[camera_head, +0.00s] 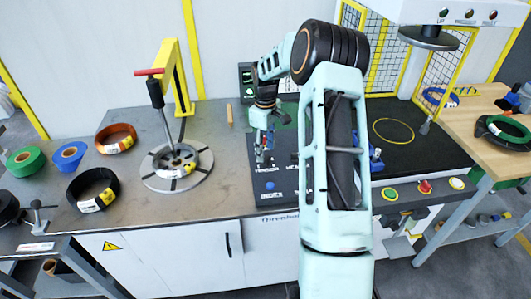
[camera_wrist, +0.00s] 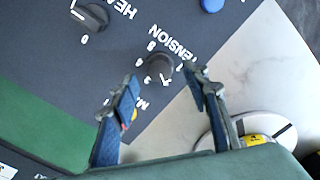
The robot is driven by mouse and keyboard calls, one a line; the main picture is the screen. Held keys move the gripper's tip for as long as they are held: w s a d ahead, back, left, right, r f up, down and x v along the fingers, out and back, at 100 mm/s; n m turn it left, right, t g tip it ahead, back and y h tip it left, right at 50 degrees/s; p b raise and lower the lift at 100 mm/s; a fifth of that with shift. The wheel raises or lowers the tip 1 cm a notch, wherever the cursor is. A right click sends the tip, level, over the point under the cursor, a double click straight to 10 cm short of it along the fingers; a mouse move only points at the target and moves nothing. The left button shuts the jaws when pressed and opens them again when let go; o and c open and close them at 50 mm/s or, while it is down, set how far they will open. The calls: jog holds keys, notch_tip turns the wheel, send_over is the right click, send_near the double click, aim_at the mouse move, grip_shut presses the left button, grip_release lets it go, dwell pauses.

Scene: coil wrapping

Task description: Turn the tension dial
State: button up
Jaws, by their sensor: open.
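The tension dial (camera_wrist: 160,68) is a small dark round knob with a white pointer line, set in the dark panel (camera_wrist: 140,30) beside the printed word TENSION and a ring of numbers. My gripper (camera_wrist: 160,78) is open, and in the wrist view its two blue fingers stand either side of the dial. The gap between fingertips and knob is hard to judge, and no contact is clear. In the head view my gripper (camera_head: 263,152) hangs over the panel's left part and hides the dial.
Another dial (camera_wrist: 92,16), labelled HEAT, and a blue button (camera_wrist: 212,4) sit on the same panel. Left of the panel are a round turntable (camera_head: 160,180), a yellow post (camera_head: 181,85) and several coils. My arm covers the panel's middle in the head view.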

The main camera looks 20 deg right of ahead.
jog(key=shift+f, duration=1.35)
jog(key=shift+c, duration=0.7)
jog(key=c, duration=1)
